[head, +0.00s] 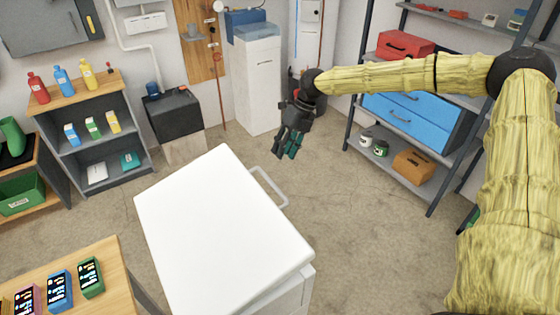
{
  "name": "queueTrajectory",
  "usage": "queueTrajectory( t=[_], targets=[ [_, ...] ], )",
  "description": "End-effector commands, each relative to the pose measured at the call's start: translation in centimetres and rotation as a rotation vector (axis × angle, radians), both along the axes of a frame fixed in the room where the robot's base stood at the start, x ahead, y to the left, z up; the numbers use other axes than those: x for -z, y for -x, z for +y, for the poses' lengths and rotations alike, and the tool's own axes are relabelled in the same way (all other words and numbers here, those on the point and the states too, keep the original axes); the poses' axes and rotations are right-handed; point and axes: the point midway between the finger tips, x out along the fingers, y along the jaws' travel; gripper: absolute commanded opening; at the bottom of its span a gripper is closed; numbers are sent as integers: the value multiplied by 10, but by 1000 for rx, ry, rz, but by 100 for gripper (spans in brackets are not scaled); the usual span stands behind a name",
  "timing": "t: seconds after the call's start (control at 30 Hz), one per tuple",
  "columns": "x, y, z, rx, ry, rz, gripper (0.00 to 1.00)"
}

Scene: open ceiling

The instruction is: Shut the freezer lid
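The white freezer (297,294) stands in the lower middle of the head view, mostly hidden under its large white lid (215,230). The lid's edge looks tilted relative to the body at the lower right, so it seems not flat on it. How wide the gap is cannot be told, and the inside is hidden. A pale loop handle (270,186) sticks out from the lid's far right edge. My gripper (285,150) hangs beyond the handle, above and apart from it in the picture. Its dark fingers point down, with a gap between them and nothing held.
A wooden table (100,260) with several small coloured devices is close at the lower left. A bottle shelf (75,105) stands behind it. A metal rack (400,172) with a blue drawer unit (415,117) is at right. The floor right of the freezer is clear.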

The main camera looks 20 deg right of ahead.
Motion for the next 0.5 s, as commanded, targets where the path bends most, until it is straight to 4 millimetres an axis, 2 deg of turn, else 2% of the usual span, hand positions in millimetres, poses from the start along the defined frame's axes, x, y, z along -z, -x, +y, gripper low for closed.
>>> queueTrajectory(
  t=[0.2, 0.5],
  targets=[
    [-16, -1, -8, 0, 0, 0, 35],
    [-19, -1, -9, 0, 0, 1, 35]
  ],
)
